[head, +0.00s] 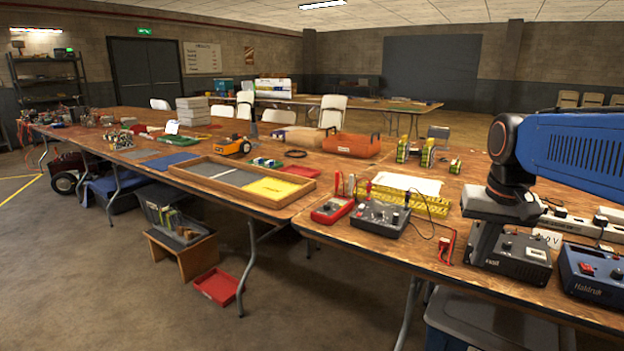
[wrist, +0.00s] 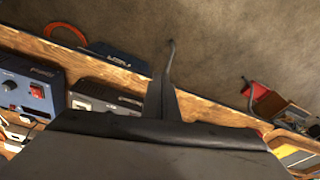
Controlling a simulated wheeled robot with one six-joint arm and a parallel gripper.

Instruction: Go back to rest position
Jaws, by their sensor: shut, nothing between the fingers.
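My gripper (head: 480,256) hangs at the right of the head view, pointing down over the front right part of the near table (head: 437,253). Its fingers are together with nothing between them. In the wrist view the gripper (wrist: 162,82) shows as a dark narrow shape in front of the table edge and the floor. My blue arm reaches in from the right edge of the head view. A dark bench unit (head: 520,262) stands right beside and partly behind the gripper; I cannot tell whether they touch.
A blue soldering station (head: 590,270) stands at the right, also in the wrist view (wrist: 30,95). A grey meter box (head: 380,218), a red meter (head: 332,210) and a red lead (head: 446,247) lie left of the gripper. Open floor (head: 150,300) lies in front.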

